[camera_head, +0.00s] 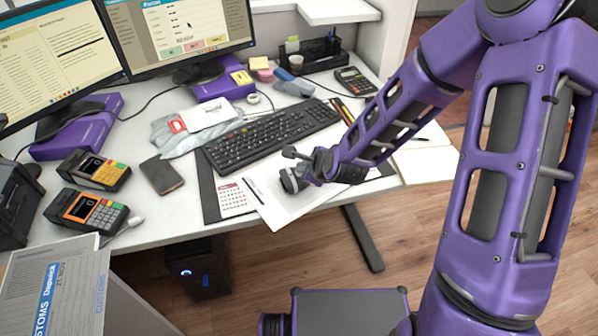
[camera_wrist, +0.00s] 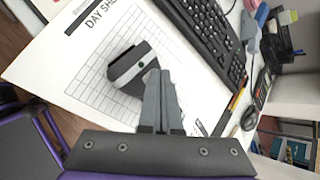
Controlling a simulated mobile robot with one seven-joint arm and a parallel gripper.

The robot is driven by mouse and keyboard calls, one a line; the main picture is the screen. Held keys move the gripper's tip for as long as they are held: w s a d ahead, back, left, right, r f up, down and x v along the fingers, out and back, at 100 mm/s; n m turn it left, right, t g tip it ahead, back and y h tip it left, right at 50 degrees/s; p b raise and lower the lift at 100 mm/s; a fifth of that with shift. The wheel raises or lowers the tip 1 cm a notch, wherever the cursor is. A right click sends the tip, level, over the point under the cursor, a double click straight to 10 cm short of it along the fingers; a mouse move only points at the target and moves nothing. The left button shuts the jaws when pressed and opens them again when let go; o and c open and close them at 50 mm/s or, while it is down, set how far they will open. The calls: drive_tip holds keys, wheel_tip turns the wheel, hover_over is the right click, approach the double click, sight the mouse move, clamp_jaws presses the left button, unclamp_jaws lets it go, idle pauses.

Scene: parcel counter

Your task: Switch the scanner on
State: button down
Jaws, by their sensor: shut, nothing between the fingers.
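The scanner looks to be the small dark grey device with a pale band (camera_wrist: 131,66) lying on a printed day sheet (camera_wrist: 85,88) in the wrist view. In the head view the scanner (camera_head: 290,180) is at the desk's front edge, partly hidden by my arm. My gripper (camera_wrist: 161,75) is shut and empty, its fingertips at the scanner's right end in the wrist view. I cannot tell whether they touch it. My gripper also shows in the head view (camera_head: 308,172).
A black keyboard (camera_head: 268,136) lies behind the sheet. A calculator (camera_head: 355,80) and an open notebook (camera_head: 428,163) are to the right.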

idle(0.3)
drive_tip(key=shift+r+p, duration=0.8)
wheel_tip(320, 180, up, 6)
drive_tip(key=p, duration=0.5)
